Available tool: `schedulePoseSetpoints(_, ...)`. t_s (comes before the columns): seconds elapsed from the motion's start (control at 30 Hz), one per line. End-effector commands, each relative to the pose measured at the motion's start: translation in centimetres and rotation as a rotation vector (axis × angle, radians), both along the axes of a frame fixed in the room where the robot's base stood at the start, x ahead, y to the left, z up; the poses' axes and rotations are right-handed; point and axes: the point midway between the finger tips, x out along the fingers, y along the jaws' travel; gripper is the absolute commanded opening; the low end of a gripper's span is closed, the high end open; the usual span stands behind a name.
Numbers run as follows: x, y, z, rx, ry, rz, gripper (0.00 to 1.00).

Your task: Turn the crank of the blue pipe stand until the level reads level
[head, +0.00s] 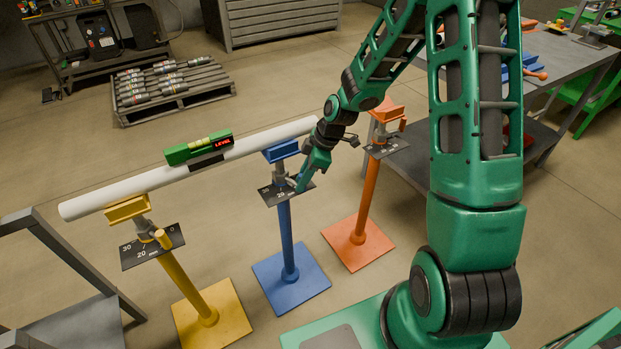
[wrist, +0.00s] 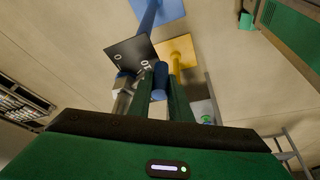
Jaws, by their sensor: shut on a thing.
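The blue pipe stand (head: 287,235) stands in the middle of the head view, with a dark scale plate below its blue cradle (head: 281,151). My gripper (head: 302,183) is at that plate, shut on the blue crank handle (wrist: 160,80), which shows between the fingers in the wrist view. A white pipe (head: 255,143) lies across the blue stand and the yellow stand (head: 185,285). The blue plate's reading is partly hidden by my gripper.
An orange stand (head: 367,205) stands right of the blue one, close behind my arm. A grey table (head: 560,60) is at the right and a grey frame (head: 75,260) at the lower left. A pallet of jacks (head: 172,90) lies farther back, with clear floor between.

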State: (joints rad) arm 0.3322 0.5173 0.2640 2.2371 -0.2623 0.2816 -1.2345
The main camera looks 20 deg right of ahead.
Motion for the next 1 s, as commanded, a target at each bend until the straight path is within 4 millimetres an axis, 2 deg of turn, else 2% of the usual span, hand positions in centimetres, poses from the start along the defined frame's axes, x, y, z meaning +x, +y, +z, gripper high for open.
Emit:
schedulePoseSetpoints(0.03, 0.5, -0.5, 0.1, -0.003, -0.007, -0.006, 0.0)
schedulePoseSetpoints(0.33, 0.6, -0.5, 0.1, 0.0, -0.007, -0.006, 0.0)
schedulePoseSetpoints(0.37, 0.6, -0.5, 0.1, 0.0, -0.007, -0.006, 0.21)
schedulePoseSetpoints(0.43, 0.5, -0.5, 0.1, 0.0, -0.007, -0.006, 0.37)
schedulePoseSetpoints(0.77, 0.4, -0.5, 0.2, 0.0, -0.004, -0.005, 0.37)
schedulePoseSetpoints(0.87, 0.3, -0.7, 0.8, -0.001, -0.004, -0.005, 0.37)
schedulePoseSetpoints(1.0, 0.1, -1.5, 2.7, -0.002, -0.006, -0.007, 0.37)
